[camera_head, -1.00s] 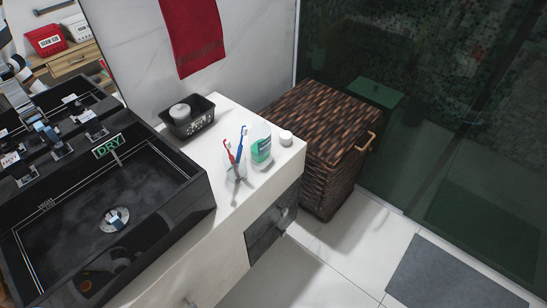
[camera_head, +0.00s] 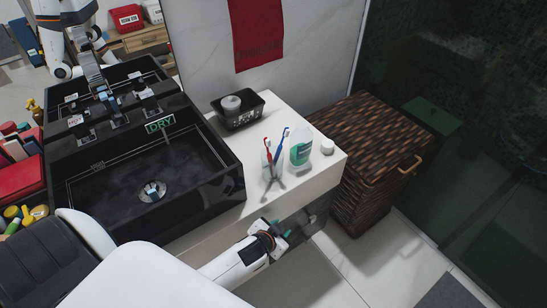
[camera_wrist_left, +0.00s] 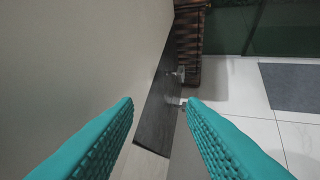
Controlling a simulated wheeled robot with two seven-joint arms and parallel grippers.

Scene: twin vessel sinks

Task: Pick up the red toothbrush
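The red toothbrush (camera_head: 267,151) stands upright, slightly tilted, in a clear holder (camera_head: 272,172) on the white counter, beside a blue toothbrush (camera_head: 281,142). My left gripper (camera_head: 284,238) is below and in front of the counter edge, apart from the toothbrushes. In the left wrist view its two teal fingers (camera_wrist_left: 160,102) are spread with nothing between them. That view shows the cabinet side and floor; the toothbrushes do not show there. My right gripper is not in view.
A green-labelled bottle (camera_head: 301,147) stands close right of the holder, with a small white jar (camera_head: 327,146) beyond. A black basket (camera_head: 237,111) is behind, and the black sink (camera_head: 215,165) is left. A wicker hamper (camera_head: 365,150) stands right of the counter (camera_head: 318,180).

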